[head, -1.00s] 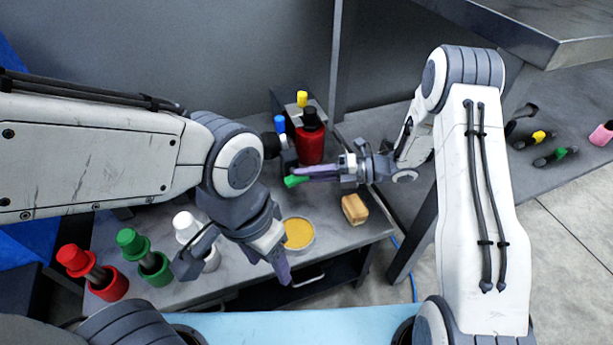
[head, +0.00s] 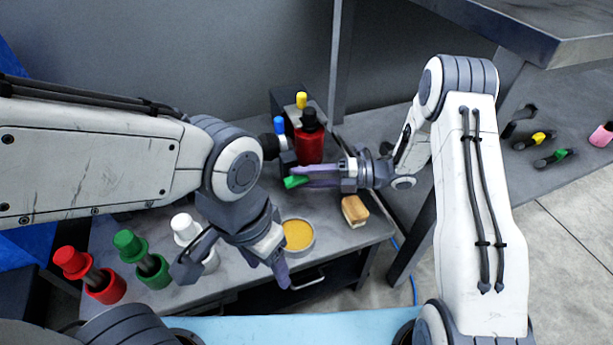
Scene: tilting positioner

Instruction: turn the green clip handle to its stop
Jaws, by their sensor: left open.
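The green clip handle (head: 295,182) shows at the dark fixture with the red cylinder (head: 309,146), which has a black cap. My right gripper (head: 302,176) comes in from the right with its purple fingers at the green handle. The fingers overlap the handle in the picture, and I cannot tell whether they are closed on it. Part of the handle is hidden by them. My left gripper (head: 233,274) is open and empty over the front of the bench, with its fingers wide apart.
Blue (head: 279,125) and yellow (head: 301,100) handles stand by the red cylinder. A round tin with a yellow top (head: 298,235) and a tan and white block (head: 355,211) sit on the bench (head: 215,290). Red (head: 104,287), green (head: 152,270) and white (head: 187,226) capped pieces stand at left.

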